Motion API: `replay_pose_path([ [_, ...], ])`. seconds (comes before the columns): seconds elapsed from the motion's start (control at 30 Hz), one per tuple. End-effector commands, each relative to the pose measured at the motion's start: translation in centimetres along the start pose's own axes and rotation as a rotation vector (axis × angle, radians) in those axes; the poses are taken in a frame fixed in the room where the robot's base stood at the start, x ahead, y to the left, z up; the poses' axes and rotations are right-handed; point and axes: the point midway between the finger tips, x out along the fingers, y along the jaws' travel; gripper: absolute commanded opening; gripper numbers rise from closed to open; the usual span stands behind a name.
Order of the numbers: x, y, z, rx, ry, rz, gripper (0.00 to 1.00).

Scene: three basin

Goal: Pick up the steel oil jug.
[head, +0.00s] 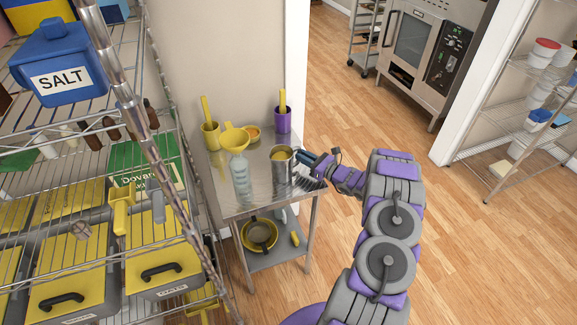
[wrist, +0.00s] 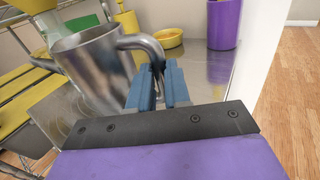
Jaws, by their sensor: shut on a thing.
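The steel oil jug (head: 281,168) is a shiny metal, cup-shaped vessel at the right part of the small steel table, with something yellowish showing at its mouth. In the wrist view the jug (wrist: 92,70) tilts a little in the picture and its handle loops toward me. My gripper (head: 308,162) is at the jug's right side. In the wrist view its blue fingers (wrist: 158,88) are shut on the jug's handle. Whether the jug's base touches the table is not clear.
On the steel table (head: 222,203) stand a clear bottle (head: 240,175), a yellow funnel (head: 235,138), a yellow container (head: 210,135), a purple container (head: 283,120) and a small orange-yellow bowl (head: 253,133). A wire shelf with bins (head: 160,270) stands left. Wooden floor (head: 470,240) lies open right.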

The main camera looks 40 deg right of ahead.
Motion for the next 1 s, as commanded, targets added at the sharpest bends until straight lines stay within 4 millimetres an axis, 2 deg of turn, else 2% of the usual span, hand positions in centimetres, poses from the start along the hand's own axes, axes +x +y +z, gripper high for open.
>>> replay_pose_path([
  [0.47, 0.0, 0.1, 0.3, -0.002, 0.003, -0.002, 0.0],
  [1.0, -0.1, 0.1, 3.7, -0.001, -0.001, -0.001, 0.0],
])
